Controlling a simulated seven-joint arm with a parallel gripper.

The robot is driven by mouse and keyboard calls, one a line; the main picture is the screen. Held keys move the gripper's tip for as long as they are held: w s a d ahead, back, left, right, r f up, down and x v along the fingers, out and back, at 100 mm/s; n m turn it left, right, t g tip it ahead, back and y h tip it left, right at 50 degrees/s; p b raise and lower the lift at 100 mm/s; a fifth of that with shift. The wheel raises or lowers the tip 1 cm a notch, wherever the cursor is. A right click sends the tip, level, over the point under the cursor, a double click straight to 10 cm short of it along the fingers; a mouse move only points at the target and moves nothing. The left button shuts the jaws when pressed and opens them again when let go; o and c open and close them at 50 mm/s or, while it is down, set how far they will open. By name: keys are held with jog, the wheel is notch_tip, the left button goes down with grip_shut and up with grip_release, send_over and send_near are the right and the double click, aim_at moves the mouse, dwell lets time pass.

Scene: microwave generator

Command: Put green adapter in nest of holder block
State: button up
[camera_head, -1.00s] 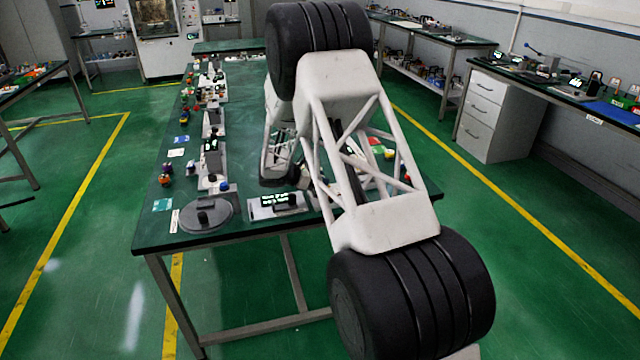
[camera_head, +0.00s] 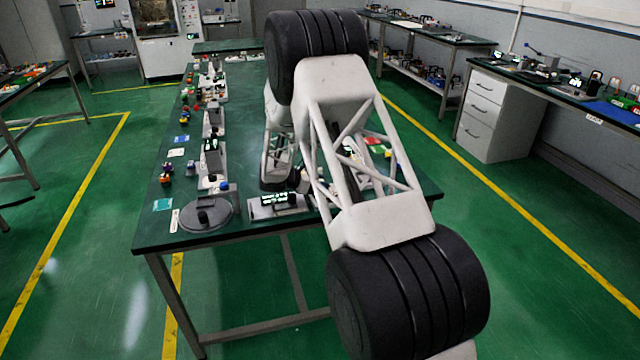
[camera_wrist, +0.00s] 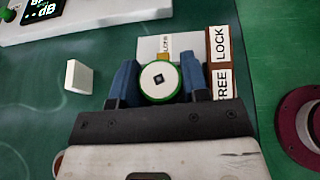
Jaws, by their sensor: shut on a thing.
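In the wrist view, my gripper (camera_wrist: 160,78) has its two blue fingers on either side of a round piece with a white face, a green rim and a small dark square in its middle. I take this to be the green adapter (camera_wrist: 149,92), and my gripper is shut on it. Just beyond it lies a light grey block (camera_wrist: 150,44) with a small yellow label, probably the holder block. The adapter overlaps its near edge in this view. I cannot tell the height between them, and no nest shows clearly. In the head view my arm hides the gripper and adapter.
A brown strip marked LOCK and FREE (camera_wrist: 220,62) stands beside the grey block. A small white block (camera_wrist: 79,77) lies to the left. A dark red ring (camera_wrist: 301,122) is at the right. A device with a dB display (camera_wrist: 42,10) is at the upper left.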

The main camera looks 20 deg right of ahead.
jog(key=o, duration=0.7)
jog(key=shift+s+f, duration=0.1)
jog(key=shift+f, duration=0.5)
jog(key=shift+o, duration=1)
jog(key=shift+f, duration=0.2)
jog(key=shift+r, duration=0.1)
jog(key=shift+a+r, duration=0.15)
jog(key=shift+r, duration=0.25)
jog(key=shift+o, duration=0.5)
jog(key=v, duration=0.8)
jog(key=r+v, duration=0.1)
jog(key=v, duration=0.3)
